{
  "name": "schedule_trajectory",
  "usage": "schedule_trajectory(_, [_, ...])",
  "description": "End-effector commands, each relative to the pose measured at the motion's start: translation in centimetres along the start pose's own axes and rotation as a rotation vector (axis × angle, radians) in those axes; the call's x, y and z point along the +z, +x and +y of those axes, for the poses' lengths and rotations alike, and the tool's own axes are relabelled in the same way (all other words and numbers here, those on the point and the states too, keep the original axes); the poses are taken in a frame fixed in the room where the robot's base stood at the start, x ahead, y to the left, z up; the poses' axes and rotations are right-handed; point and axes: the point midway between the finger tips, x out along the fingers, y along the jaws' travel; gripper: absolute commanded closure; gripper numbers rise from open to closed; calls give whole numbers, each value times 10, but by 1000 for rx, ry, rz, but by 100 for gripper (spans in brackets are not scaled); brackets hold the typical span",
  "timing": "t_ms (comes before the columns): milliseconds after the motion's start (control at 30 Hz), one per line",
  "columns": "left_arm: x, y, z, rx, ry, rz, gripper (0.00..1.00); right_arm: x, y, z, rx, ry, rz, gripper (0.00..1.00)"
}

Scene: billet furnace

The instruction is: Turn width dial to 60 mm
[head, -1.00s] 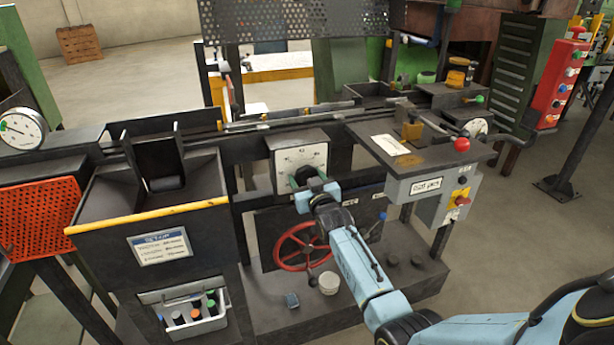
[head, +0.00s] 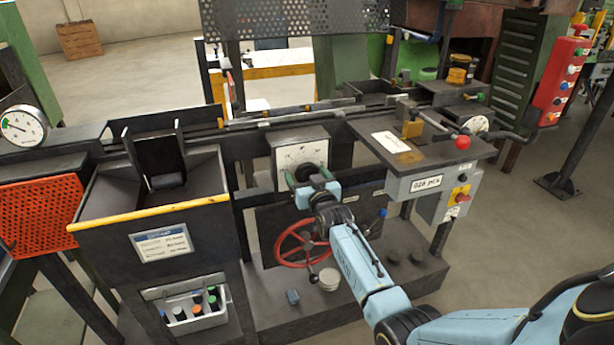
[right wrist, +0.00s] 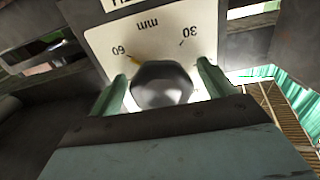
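The width dial is a white square plate (head: 287,153) with a dark round knob (right wrist: 163,84) at its middle. In the right wrist view the plate appears upside down, with "60", "30" and "mm" printed on it. My left gripper is not in view.
A red handwheel (head: 296,246) is below the dial. A yellow-edged hopper (head: 150,215) stands left.

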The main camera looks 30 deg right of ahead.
Motion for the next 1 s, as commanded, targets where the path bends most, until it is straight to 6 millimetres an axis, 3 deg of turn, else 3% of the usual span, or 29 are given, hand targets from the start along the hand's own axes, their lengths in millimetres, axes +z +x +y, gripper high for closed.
schedule_trajectory(300, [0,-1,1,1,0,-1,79,0,-2,0,0,-3,1,18])
schedule_trajectory(467, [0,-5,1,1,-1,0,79,-1,-15,0,0,-4,0,18])
schedule_trajectory(800, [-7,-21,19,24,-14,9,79,-1,-83,0,0,-2,-1,18])
schedule_trajectory(1000, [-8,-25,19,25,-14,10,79,0,-116,0,0,-2,-1,18])
